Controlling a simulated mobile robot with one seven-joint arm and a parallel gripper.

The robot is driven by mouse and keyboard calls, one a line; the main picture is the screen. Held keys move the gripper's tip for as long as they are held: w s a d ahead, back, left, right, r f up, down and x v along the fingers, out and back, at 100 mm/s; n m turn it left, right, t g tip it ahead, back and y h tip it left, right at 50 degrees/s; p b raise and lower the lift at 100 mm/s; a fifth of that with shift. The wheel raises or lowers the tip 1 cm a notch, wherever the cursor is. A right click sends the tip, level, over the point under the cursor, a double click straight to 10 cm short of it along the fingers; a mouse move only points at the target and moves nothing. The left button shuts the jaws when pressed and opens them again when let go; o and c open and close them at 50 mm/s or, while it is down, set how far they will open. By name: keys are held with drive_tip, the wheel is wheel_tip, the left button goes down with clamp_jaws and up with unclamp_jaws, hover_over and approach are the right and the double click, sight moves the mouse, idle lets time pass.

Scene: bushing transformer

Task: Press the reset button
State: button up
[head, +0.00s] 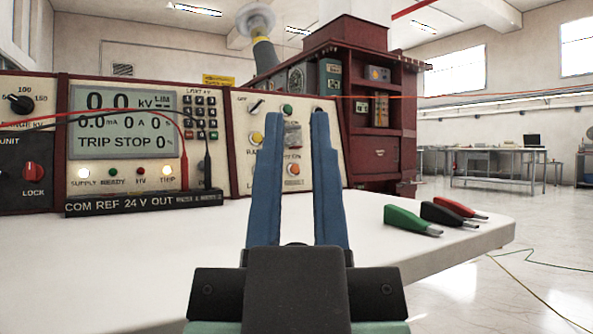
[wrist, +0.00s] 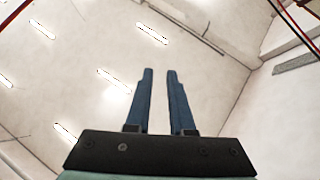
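A cream control panel (head: 243,105) with a dark red frame stands behind the white table. It carries a green button (head: 287,110), a yellow button (head: 256,139), an orange-lit button (head: 293,169) and a knob (head: 256,106). The labels are too small or too covered to tell which is the reset button. My gripper (head: 297,115) is in front of this panel, its blue fingers apart and empty, covering parts of it. In the wrist view my gripper (wrist: 160,72) points toward the ceiling, and no button shows there.
A display panel (head: 120,120) reading "TRIP STOP" stands at left, with a terminal strip (head: 130,203) and red and black leads before it. Green (head: 410,220), black (head: 445,214) and red (head: 458,207) clips lie on the white table (head: 170,260) at right. A dark red cabinet (head: 375,150) stands behind.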

clamp_jaws()
idle(1.2)
